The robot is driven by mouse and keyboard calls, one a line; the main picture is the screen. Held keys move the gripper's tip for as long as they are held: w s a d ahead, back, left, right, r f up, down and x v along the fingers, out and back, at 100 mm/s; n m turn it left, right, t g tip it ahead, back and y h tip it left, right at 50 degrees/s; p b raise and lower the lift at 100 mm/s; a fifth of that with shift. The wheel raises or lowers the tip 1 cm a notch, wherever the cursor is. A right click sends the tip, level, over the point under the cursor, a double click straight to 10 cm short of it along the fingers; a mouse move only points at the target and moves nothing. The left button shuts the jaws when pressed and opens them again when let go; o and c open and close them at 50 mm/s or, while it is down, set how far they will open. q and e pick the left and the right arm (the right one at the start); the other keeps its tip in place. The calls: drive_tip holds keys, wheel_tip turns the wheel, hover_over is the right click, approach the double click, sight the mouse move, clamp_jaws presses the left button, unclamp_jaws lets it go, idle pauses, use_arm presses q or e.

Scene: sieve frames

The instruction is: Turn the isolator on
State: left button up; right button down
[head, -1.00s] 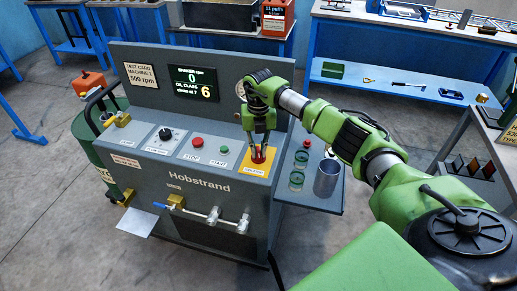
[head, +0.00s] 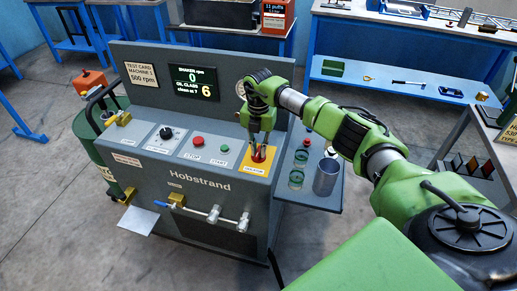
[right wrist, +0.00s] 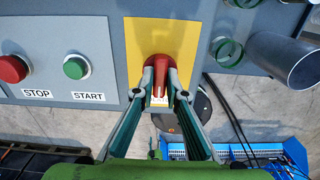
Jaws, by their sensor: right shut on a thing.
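The isolator is a red rotary handle (right wrist: 160,66) on a yellow plate (right wrist: 134,42), at the right end of the grey machine's sloping panel. In the head view the handle (head: 259,153) shows partly between the fingers, over its yellow plate (head: 257,168). My right gripper (head: 261,143) reaches down onto it from above. In the right wrist view my right gripper (right wrist: 160,90) has its two fingers closed on both sides of the red handle. The handle lies in line with the fingers there. My left gripper is not in view.
Left of the isolator are the green START button (right wrist: 76,67), the red STOP button (right wrist: 12,69) and a black knob (head: 166,133). The display (head: 195,83) reads 0 and 6. A side shelf (head: 318,196) holds a metal cup (head: 326,177) and green-rimmed glass jars (head: 297,179).

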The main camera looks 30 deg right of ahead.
sight(258, 151)
drive_tip(key=shift+w+r, duration=0.1)
drive_tip(key=c, duration=2)
unclamp_jaws()
drive_tip(key=shift+c, duration=0.2)
wheel_tip(258, 151, up, 12)
